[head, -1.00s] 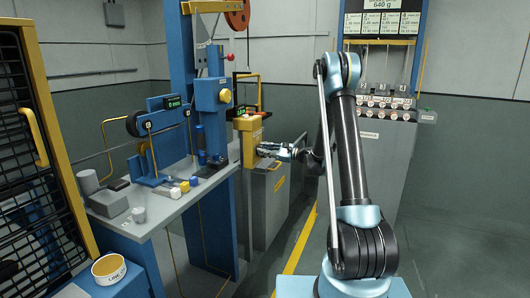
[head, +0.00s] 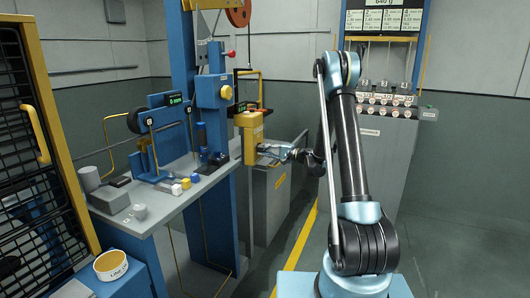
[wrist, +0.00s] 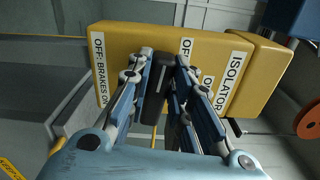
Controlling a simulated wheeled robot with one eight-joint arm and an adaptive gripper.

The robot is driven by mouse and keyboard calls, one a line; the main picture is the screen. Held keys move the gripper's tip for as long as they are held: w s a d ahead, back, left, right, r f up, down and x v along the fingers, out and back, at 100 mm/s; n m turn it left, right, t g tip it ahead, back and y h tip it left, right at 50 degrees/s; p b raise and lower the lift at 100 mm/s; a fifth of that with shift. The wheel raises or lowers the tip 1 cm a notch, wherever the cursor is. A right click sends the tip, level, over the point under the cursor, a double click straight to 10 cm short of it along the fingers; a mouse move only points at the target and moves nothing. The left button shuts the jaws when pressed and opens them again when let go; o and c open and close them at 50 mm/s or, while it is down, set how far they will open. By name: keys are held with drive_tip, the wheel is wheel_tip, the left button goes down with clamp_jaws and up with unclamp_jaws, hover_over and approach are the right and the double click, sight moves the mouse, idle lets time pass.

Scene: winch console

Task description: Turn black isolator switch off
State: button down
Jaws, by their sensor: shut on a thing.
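The yellow isolator box (head: 250,126) stands on a grey cabinet just right of the blue column. It fills the upper part of the wrist view (wrist: 118,42), with labels reading "ISOLATOR", "OFF", "ON" and "OFF: BRAKES ON". My gripper (head: 270,151) is at the box's front right side. In the wrist view my gripper (wrist: 163,62) has its fingers on either side of the black isolator switch (wrist: 159,82) and is shut on it. The black handle lies nearly upright in that picture, close to the "OFF" label. The fingers hide part of the handle and part of the "ON" label.
A grey workbench (head: 180,205) with a blue winch rig and small coloured blocks stands left of the box. A black mesh cage with yellow frame (head: 35,150) is at far left. A grey cabinet (head: 370,165) with several weights stands right. Floor between is free.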

drive_tip(key=shift+s+f+n, duration=0.1)
drive_tip(key=shift+f+n, duration=0.15)
drive_tip(key=shift+n, duration=0.45)
drive_tip(key=c, duration=1.4)
unclamp_jaws()
drive_tip(key=shift+f, duration=0.1)
drive_tip(key=shift+c, duration=0.2)
drive_tip(key=shift+d, duration=0.1)
drive_tip(key=v, duration=1.1)
drive_tip(key=shift+d, duration=0.4)
drive_tip(key=shift+s, duration=0.1)
